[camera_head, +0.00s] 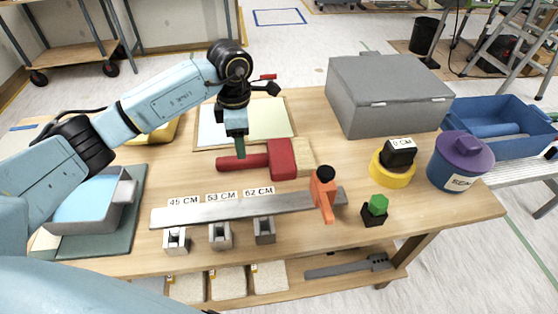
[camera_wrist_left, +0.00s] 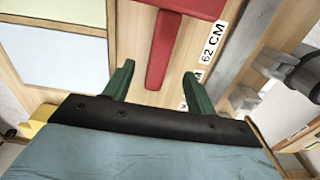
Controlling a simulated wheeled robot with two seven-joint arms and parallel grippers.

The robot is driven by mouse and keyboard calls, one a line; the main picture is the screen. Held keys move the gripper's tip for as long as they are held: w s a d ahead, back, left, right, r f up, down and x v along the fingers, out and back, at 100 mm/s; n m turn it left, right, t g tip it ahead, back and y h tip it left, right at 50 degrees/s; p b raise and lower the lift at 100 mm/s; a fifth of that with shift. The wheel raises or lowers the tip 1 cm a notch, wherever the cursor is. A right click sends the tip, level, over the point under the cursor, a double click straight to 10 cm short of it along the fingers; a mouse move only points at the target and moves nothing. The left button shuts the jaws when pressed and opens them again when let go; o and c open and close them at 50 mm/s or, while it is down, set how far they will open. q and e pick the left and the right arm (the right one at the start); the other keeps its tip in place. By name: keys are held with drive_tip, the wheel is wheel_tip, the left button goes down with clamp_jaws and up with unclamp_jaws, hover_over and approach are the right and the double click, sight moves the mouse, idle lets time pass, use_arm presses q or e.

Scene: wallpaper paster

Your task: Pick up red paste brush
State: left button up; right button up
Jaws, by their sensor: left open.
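The red paste brush (camera_head: 281,158) lies flat on the wooden table, with its handle to the left and pale bristles on the right. My left gripper (camera_head: 241,149) is just above the brush handle in the head view, its green fingers pointing down. In the left wrist view the gripper (camera_wrist_left: 158,85) is open, and the red handle (camera_wrist_left: 160,60) runs down the picture between its two green fingertips. I cannot tell whether they touch it. My right gripper is not in view.
A metal ruler bar (camera_head: 235,208) with an orange slider (camera_head: 323,190) lies in front of the brush. Pale paper sheets (camera_head: 265,118) lie behind it. A grey box (camera_head: 385,95), a purple-lidded bucket (camera_head: 461,160) and a grey tray (camera_head: 92,207) also occupy the table.

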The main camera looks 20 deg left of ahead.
use_arm(q)
wheel_tip(320, 180, down, 7)
drive_tip(key=shift+s+a+r+b, duration=0.1)
drive_tip(key=shift+r+b, duration=0.1)
drive_tip(key=shift+b, duration=0.45)
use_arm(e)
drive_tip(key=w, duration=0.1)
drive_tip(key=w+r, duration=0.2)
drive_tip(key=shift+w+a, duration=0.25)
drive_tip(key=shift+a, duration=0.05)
